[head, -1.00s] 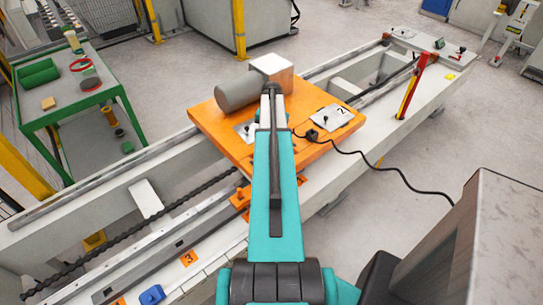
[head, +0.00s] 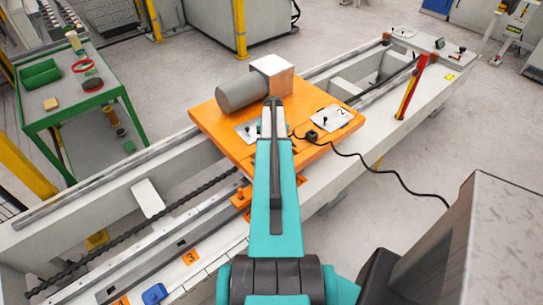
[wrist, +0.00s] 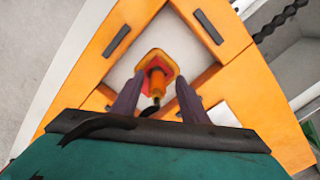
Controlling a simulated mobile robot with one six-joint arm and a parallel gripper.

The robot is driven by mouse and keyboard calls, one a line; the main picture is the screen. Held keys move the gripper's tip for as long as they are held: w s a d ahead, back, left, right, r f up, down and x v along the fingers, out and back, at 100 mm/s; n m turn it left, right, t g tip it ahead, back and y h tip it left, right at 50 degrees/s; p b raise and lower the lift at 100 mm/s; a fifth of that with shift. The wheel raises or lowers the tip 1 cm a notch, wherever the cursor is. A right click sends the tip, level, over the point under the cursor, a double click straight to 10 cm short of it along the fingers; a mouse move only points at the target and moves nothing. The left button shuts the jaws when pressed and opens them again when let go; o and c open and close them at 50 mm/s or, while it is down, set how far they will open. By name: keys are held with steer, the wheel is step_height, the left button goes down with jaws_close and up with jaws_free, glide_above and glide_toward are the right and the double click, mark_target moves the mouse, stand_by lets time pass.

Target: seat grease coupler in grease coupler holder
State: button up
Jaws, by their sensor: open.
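In the wrist view, my gripper (wrist: 158,100) is open, with one dark finger on each side of a small orange-yellow cylinder (wrist: 156,80). The cylinder rises from an orange, square-cornered base (wrist: 170,64) with red inside, and has a dark tip toward me. I cannot tell for certain whether these are the grease coupler and its holder. A gap shows between the fingers and the cylinder. In the head view, my gripper (head: 273,103) is over the orange carriage (head: 215,128), and my arm hides what lies below it.
A grey cylinder (head: 240,92) and a metal box (head: 273,72) stand on the carriage just beyond my gripper. Plate 2 (head: 340,114) lies to the right, near a black block (head: 311,136) with a trailing cable. A green table (head: 50,118) stands at left.

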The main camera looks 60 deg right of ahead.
steer(key=shift+c, duration=0.4)
steer(key=shift+w, duration=0.1)
jaws_close()
steer(key=shift+r, duration=0.15)
steer(key=shift+w+r, duration=0.1)
steer(key=shift+r, duration=0.35)
steer(key=shift+s+r+b, duration=0.2)
steer(key=shift+r+b, duration=1.1)
steer(key=shift+r, duration=3.15)
